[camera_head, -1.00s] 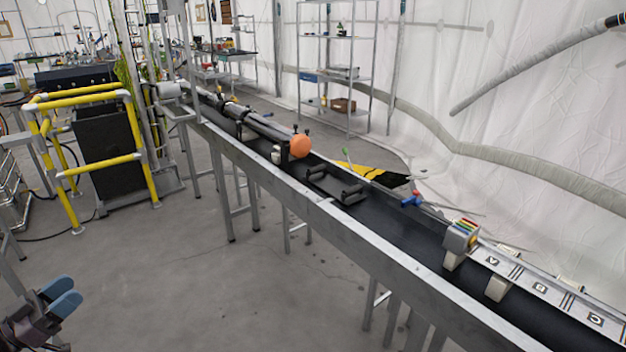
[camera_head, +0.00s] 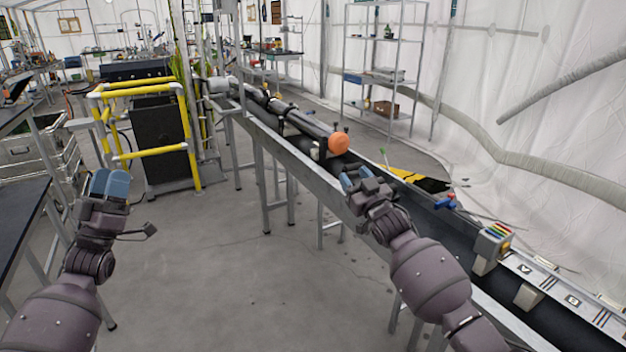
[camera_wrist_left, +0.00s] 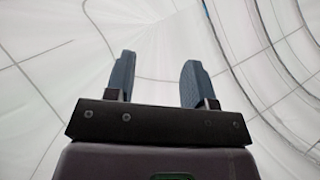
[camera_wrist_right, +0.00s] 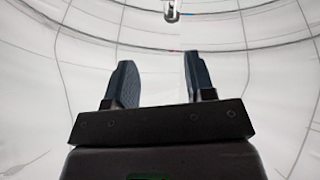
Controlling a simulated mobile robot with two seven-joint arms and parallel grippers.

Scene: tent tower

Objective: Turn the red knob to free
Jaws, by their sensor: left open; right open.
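I cannot make out a red knob for certain. An orange-red round ball-like piece (camera_head: 338,143) sits at the near end of a long dark tube (camera_head: 296,116) on the bench in the head view. My right gripper (camera_head: 358,177) is open and empty, in front of the bench, below and right of the orange piece in the picture and apart from it. My left gripper (camera_head: 110,184) is open and empty, raised over the floor at the left.
A long metal-edged bench (camera_head: 297,172) runs from back left to front right. A blue valve-like piece (camera_head: 445,202) and a block with coloured stripes (camera_head: 494,240) stand on its right part. A yellow railing (camera_head: 150,155) and a dark table (camera_head: 22,212) are at the left. Open floor lies between.

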